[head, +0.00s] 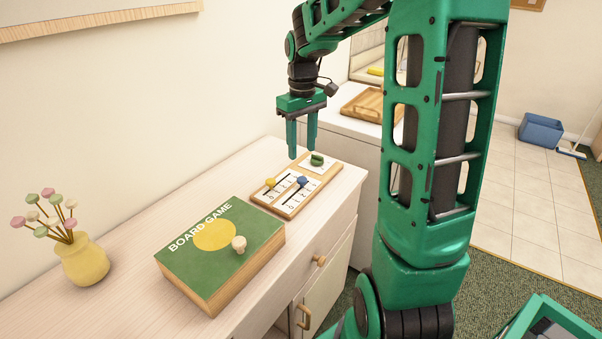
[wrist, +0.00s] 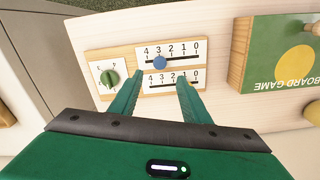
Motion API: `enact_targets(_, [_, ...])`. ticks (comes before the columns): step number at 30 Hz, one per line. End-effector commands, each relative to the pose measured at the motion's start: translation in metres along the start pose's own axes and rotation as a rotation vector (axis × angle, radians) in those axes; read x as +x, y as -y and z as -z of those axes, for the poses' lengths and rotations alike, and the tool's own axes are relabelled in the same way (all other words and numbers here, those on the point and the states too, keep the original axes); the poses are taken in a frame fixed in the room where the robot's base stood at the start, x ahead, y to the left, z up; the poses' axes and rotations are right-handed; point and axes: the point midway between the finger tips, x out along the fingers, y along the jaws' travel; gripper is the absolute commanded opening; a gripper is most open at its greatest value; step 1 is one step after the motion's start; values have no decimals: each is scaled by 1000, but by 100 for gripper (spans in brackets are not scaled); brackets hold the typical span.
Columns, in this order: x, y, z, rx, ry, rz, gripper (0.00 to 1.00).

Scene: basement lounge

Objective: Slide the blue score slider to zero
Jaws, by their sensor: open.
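The blue score slider (head: 302,181) is a small knob on a wooden scoreboard (head: 287,213) on the cabinet top. In the wrist view, the blue slider (wrist: 160,62) sits in the upper slot by the 3, with the 0 at the right end of that row. A yellow slider (head: 270,183) sits in the other row; I cannot make it out in the wrist view. My gripper (head: 301,151) is open, empty and pointing down above the board. In the wrist view, its fingertips (wrist: 158,80) appear on either side below the blue slider, apart from it.
A green knob (wrist: 109,78) is on the board's end panel. A green board game box (head: 220,249) with a pale pawn (head: 239,243) lies nearby. A yellow vase (head: 83,262) stands farther left. A wooden tray (head: 367,105) is behind the cabinet.

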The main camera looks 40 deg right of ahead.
Motion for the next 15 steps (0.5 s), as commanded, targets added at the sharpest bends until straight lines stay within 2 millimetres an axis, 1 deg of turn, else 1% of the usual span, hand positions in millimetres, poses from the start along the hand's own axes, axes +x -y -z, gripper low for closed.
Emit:
enact_targets(1, [9,0,-2,1,5,3,43])
enact_targets(9, [57,-1,-2,3,5,2,43])
enact_targets(15, [83,0,-2,2,4,2,43])
